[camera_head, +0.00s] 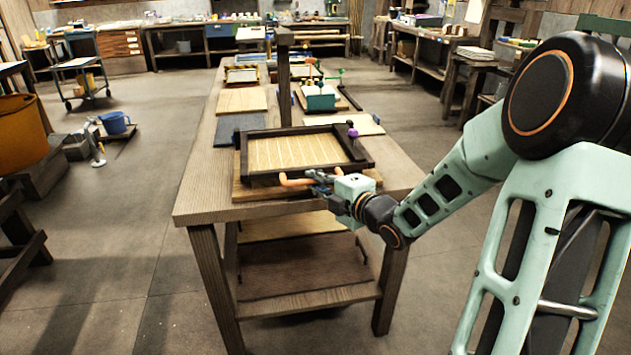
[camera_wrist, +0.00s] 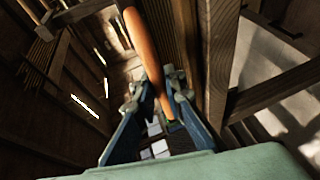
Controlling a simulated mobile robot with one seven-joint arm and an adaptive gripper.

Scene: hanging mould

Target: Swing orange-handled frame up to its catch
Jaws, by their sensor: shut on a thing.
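The dark wooden frame (camera_head: 357,154) with a pale ribbed mesh inside lies flat, or nearly so, on a wooden base (camera_head: 243,191) at the near end of the table. Its orange handle (camera_head: 293,182) sticks out along the near edge. My gripper (camera_head: 318,182) is at that near edge, shut on the handle. In the wrist view the orange handle (camera_wrist: 143,48) runs between the two fingers of my gripper (camera_wrist: 155,95). A dark upright post (camera_head: 285,85) stands behind the frame; I cannot make out a catch on it. My fingers partly hide the handle.
A purple knob (camera_head: 352,132) on a short dark stem stands at the frame's right back. Behind the post, the table (camera_head: 195,190) carries boards, a teal box (camera_head: 320,98) and other fixtures. The air above the frame looks clear apart from the post.

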